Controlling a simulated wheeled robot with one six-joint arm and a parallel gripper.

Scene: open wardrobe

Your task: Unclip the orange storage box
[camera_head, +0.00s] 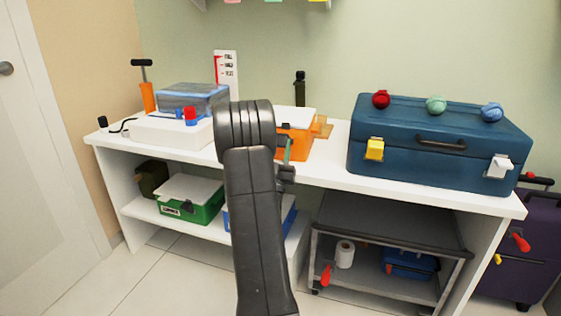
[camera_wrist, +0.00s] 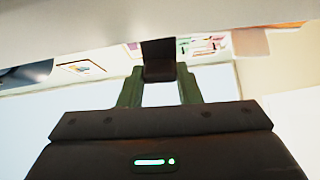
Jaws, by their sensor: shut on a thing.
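The orange storage box (camera_head: 293,146) with a white lid (camera_head: 296,117) stands on the white bench, partly hidden behind my arm. An orange flap (camera_head: 322,128) sticks out at its right side. My gripper (camera_head: 287,152) is at the box's front, mostly hidden by my arm; one green finger shows. In the wrist view, the two green fingers of my gripper (camera_wrist: 159,84) close on a dark piece (camera_wrist: 158,60), which looks like the front clip. A pale surface spans the top of that view. I cannot tell whether the clip is lifted.
A blue case (camera_head: 430,150) with yarn balls stands right on the bench (camera_head: 335,168). A grey-blue clear box (camera_head: 190,98) on a white base, an orange pump (camera_head: 148,97) and a dark bottle (camera_head: 300,90) stand left and behind. A green box (camera_head: 190,200) is below.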

